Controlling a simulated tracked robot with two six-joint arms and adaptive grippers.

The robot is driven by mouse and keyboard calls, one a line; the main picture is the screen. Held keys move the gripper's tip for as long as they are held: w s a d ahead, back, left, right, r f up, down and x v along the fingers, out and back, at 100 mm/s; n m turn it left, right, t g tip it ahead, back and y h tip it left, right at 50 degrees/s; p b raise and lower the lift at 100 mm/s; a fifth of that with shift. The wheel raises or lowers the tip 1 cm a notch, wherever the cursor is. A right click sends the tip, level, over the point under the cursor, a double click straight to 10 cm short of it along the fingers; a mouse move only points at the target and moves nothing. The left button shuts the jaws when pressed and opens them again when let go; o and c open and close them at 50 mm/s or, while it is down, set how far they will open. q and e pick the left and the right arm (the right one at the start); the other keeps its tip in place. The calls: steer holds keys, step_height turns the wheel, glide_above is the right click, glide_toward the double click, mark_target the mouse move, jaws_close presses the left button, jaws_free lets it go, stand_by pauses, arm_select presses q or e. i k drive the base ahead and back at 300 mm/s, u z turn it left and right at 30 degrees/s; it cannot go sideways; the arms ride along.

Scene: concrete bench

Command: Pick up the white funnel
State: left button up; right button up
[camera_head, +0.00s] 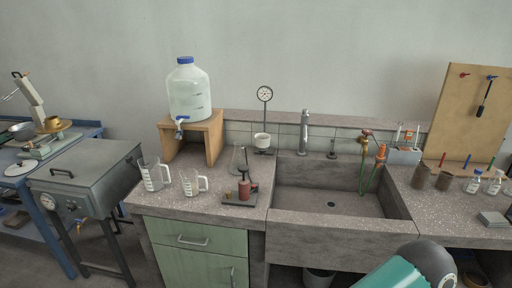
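I cannot pick out a white funnel with certainty. A small white cup-shaped piece (261,140) sits below a round dial gauge (265,93) on a stand at the back of the bench, left of the sink. It may be the funnel, but it is too small to tell. A clear cone-shaped vessel (239,160) stands just in front and to the left of it. Neither of my grippers is in view. Only a teal and dark grey arm link of mine shows at the bottom right.
The stone bench (215,208) holds two clear measuring jugs (152,174), a small red device (244,187) and a wooden stand (213,135) with a water container (188,92). A deep sink (335,203) with a tall tap (304,132) lies to the right. Bottles (473,183) stand at far right.

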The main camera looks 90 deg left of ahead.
mark_target(262, 146)
steer(key=u, duration=0.05)
steer(key=k, duration=1.4)
steer(key=u, duration=1.4)
steer(key=i, duration=1)
steer(key=u, duration=0.1)
